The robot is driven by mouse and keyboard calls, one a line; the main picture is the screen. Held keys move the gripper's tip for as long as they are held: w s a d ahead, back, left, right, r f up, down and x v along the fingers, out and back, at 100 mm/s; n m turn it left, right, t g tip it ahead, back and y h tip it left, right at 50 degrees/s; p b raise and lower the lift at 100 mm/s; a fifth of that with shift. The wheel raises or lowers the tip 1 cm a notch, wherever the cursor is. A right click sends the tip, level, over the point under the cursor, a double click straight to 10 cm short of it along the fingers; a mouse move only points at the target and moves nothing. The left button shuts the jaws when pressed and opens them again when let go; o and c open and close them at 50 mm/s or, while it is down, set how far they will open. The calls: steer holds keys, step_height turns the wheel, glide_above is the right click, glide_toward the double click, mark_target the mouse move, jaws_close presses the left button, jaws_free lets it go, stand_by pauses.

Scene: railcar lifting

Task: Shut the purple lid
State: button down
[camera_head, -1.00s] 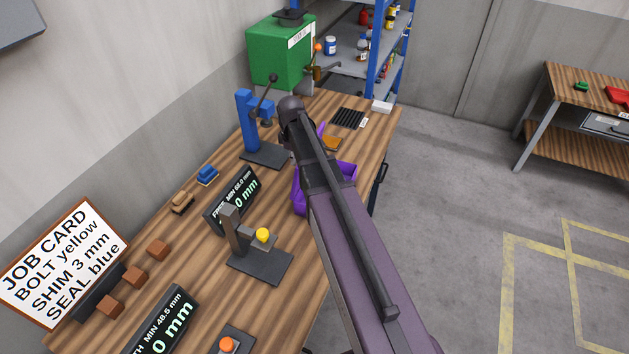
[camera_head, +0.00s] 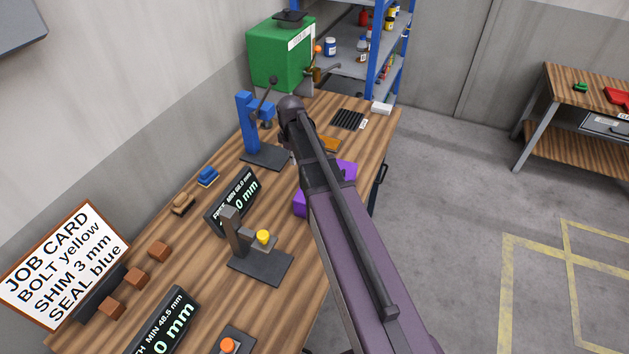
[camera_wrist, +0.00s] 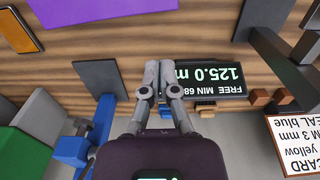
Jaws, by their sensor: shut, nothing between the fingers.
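The purple box (camera_head: 300,207) sits on the wooden bench, partly hidden behind my arm in the head view. Its purple lid (camera_head: 347,171) lies flat over the top and looks shut. In the wrist view a flat purple surface, apparently the lid (camera_wrist: 105,9), shows at the top edge and is cut off there. My gripper (camera_wrist: 158,66) is shut and empty, its fingertips together over the bench, apart from the purple surface.
A blue press (camera_head: 248,125) and green machine (camera_head: 280,55) stand at the bench's back. A black display (camera_head: 232,200) and a gauge stand with a yellow button (camera_head: 263,237) are left of my arm. An orange plate (camera_head: 330,143) lies beyond the box. Open floor is at right.

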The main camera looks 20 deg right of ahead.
step_height(320, 180, up, 7)
steer(key=w+a+p, duration=0.1)
steer(key=p, duration=0.5)
steer(key=shift+a+p, duration=0.15)
steer(key=shift+p, duration=0.15)
steer(key=shift+w, duration=0.1)
stand_by(0.6)
steer(key=s+a+f+m+b, duration=0.2)
steer(key=s+f+m+b, duration=0.2)
steer(key=s+f+b, duration=0.5)
steer(key=s+a+f+m+b, duration=0.2)
steer(key=s+f+m+b, duration=0.3)
steer(key=s+f+b, duration=0.5)
steer(key=shift+s+a+f+b, duration=0.25)
steer(key=shift+s+a+b, duration=0.05)
steer(key=shift+s+a, duration=0.1)
stand_by(2.0)
